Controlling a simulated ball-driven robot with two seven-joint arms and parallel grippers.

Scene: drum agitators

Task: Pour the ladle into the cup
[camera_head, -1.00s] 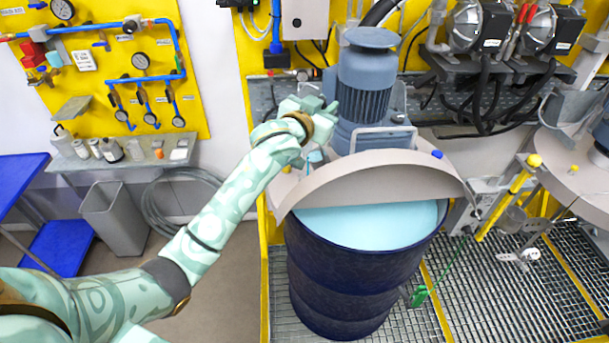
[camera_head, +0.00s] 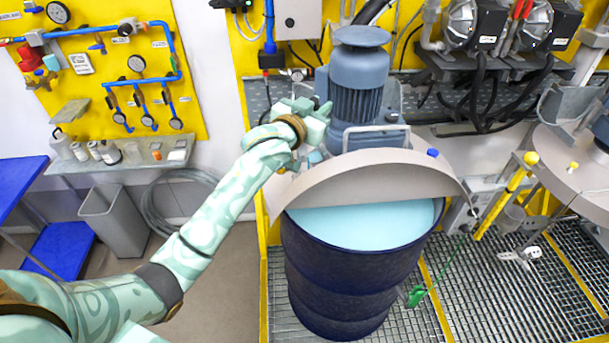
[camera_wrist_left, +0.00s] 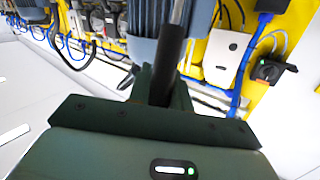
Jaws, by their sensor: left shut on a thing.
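My left gripper (camera_head: 318,118) is beside the grey-blue motor on the drum lid. In the left wrist view its jaws (camera_wrist_left: 165,88) are shut on a dark rod-like handle (camera_wrist_left: 170,62), which looks like the ladle's handle. The ladle's bowl is not clearly seen, and I cannot tell what it holds. I cannot make out the cup for certain in either view. The blue drum (camera_head: 345,285) is partly open and shows light blue liquid (camera_head: 365,225) below the raised lid edge. My right gripper is not in view.
The motor (camera_head: 358,85) and its lid (camera_head: 385,180) stand close to my left gripper. A grey shelf (camera_head: 75,166) with small bottles and containers is at the left, above a grey bin (camera_head: 115,222). A second lidded drum (camera_head: 575,170) stands at the right.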

